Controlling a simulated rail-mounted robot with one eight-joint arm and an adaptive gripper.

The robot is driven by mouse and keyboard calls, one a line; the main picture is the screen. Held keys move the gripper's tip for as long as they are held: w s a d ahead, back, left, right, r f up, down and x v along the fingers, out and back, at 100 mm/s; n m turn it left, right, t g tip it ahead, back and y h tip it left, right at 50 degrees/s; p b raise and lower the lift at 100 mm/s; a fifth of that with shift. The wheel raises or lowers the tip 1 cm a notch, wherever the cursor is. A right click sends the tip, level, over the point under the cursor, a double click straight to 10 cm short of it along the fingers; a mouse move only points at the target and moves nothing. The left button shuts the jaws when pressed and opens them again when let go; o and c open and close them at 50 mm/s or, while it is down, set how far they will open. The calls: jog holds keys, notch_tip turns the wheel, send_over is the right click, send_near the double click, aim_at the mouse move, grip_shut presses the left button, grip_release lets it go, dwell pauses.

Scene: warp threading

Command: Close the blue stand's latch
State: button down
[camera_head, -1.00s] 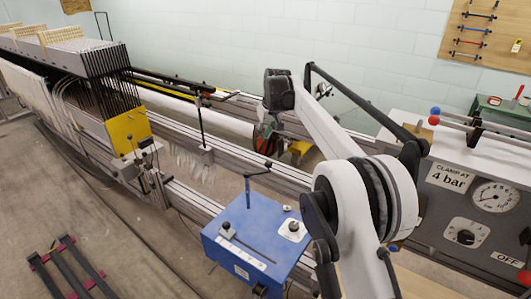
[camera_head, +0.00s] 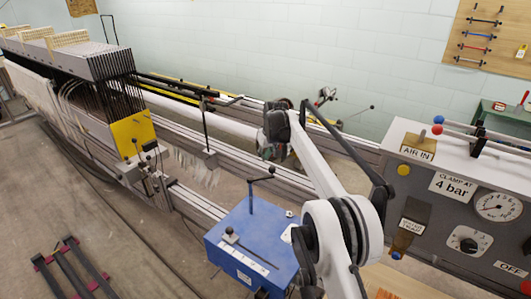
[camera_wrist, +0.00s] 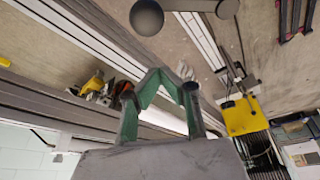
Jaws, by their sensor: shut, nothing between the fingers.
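The blue stand (camera_head: 243,262) is a box low in the middle of the head view. My arm hides the stand's right side, and I cannot tell which part is the latch. In the wrist view my gripper (camera_wrist: 160,80) has green fingers meeting, shut and empty. A dark round knob on a bar (camera_wrist: 147,17) shows beyond the fingertips, apart from them. In the head view my gripper is mostly hidden behind the wrist, beyond the stand.
Long grey rails run behind the stand. A yellow plate (camera_head: 133,134) stands at the left by the dark warp rack. A control panel with a gauge (camera_head: 497,207) fills the right.

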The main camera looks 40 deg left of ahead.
jog(key=shift+s+d+f, duration=0.1)
jog(key=shift+s+d, duration=0.15)
jog(key=shift+d, duration=0.3)
jog(key=shift+s+d+f, duration=0.1)
jog(key=shift+s+d, duration=0.2)
jog(key=shift+d, duration=0.3)
jog(key=shift+s+d+f, duration=0.1)
jog(key=shift+s+d, duration=0.15)
jog(key=shift+d, duration=0.3)
